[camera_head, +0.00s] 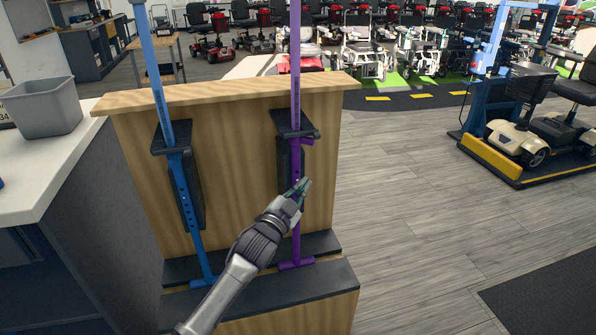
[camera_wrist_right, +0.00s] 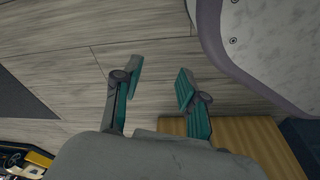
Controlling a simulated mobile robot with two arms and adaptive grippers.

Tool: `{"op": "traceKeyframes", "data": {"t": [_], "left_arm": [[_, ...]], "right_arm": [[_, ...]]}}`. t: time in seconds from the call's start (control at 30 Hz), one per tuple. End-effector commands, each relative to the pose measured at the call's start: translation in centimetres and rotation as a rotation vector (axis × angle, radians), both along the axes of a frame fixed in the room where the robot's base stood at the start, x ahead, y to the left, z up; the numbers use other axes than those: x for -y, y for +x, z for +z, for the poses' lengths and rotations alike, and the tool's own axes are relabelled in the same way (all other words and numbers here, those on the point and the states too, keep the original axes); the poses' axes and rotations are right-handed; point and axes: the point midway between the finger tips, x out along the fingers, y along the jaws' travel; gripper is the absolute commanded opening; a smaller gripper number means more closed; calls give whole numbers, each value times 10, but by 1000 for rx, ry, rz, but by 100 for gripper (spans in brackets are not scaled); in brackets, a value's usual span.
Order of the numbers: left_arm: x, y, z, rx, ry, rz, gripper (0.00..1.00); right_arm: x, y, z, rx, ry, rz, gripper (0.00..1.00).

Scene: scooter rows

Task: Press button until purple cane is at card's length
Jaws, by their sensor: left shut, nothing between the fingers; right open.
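The purple cane (camera_head: 296,75) stands upright in the right-hand black holder (camera_head: 290,121) of a wooden stand, its foot on the dark lower ledge. My left gripper (camera_head: 304,184) is shut and empty, with its tip at the cane's lower shaft, overlapping it in the picture; I cannot tell whether it touches. The button cannot be made out; the gripper covers part of the shaft. A partly cut-off sign with "34" (camera_head: 5,113) shows behind the grey bin; I cannot tell whether it is the card. My right gripper (camera_wrist_right: 160,88) is open and empty over the floor in the right wrist view.
A blue cane (camera_head: 166,112) stands in the left holder of the wooden stand (camera_head: 232,125). A white counter (camera_head: 40,180) with a grey bin (camera_head: 45,108) is at the left. A scooter on a yellow-edged platform (camera_head: 491,160) is at the right. Grey floor (camera_head: 420,200) is clear between.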

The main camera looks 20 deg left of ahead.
Motion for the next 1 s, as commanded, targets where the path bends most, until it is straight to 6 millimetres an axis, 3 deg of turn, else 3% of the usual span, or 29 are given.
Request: {"op": "traceKeyframes", "data": {"t": [0.4, 1.0], "left_arm": [[14, -19, 1, 0, -1, 0, 0], [15, -21, 0, 0, 0, 0, 0]], "right_arm": [[5, -28, -26, -23, -3, 5, 42], [6, -31, -29, -24, -5, 6, 42]]}}
